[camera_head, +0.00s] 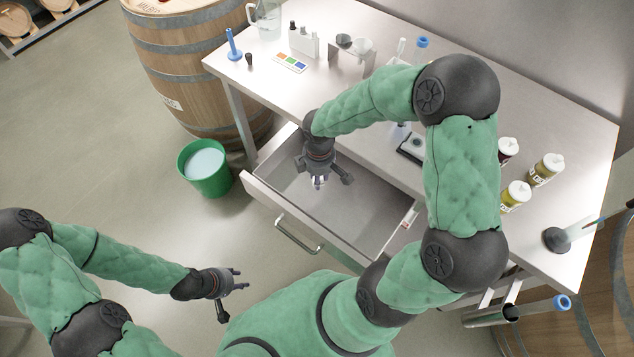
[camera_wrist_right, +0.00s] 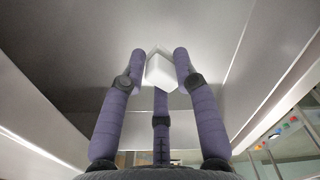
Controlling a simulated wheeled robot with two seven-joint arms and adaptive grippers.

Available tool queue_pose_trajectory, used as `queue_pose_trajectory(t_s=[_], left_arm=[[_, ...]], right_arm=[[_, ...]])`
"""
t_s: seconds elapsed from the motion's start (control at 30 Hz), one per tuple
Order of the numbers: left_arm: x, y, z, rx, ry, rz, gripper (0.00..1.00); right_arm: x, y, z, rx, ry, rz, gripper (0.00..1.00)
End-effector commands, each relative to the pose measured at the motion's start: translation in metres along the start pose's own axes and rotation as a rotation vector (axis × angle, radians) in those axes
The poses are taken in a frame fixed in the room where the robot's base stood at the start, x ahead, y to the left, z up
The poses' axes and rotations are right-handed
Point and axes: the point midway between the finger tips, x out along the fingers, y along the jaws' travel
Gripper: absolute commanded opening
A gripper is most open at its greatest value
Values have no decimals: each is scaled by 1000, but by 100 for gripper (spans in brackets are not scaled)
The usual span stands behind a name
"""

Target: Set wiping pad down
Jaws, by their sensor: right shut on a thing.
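The wiping pad (camera_wrist_right: 160,70) is a small white block between the fingertips of my right gripper (camera_wrist_right: 160,75) in the right wrist view. In the head view my right gripper (camera_head: 319,180) points down over the open drawer (camera_head: 365,222) of the steel table. Only a small white bit of the pad shows there. The gap between the pad and the drawer floor is hard to judge. My left gripper (camera_head: 238,281) is at the lower left, over the floor, with its fingers apart and nothing between them.
The steel table (camera_head: 290,92) holds a jug, a colour card, bottles and jars (camera_head: 516,195). The drawer handle (camera_head: 297,236) faces out. A green bucket (camera_head: 205,168) and a wooden barrel (camera_head: 190,65) stand left of the drawer. The drawer's right part looks largely clear.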

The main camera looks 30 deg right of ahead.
Motion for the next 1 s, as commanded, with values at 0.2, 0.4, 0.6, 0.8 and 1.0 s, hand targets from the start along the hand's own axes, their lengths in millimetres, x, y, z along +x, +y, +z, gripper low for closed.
queue_pose_trajectory(t_s=[0.2,0.4,0.6,0.8,1.0], left_arm=[[4,-2,0,0,0,0,40],[19,-7,-1,0,0,0,40],[20,-7,-1,0,0,0,40],[21,-7,-1,0,0,0,40],[22,-8,-1,0,0,0,40]], right_arm=[[10,7,-5,0,0,0,15],[40,10,-6,-1,-2,-1,15],[44,10,-7,0,1,2,15],[46,10,-7,0,0,1,15],[47,10,-7,0,0,1,55]])
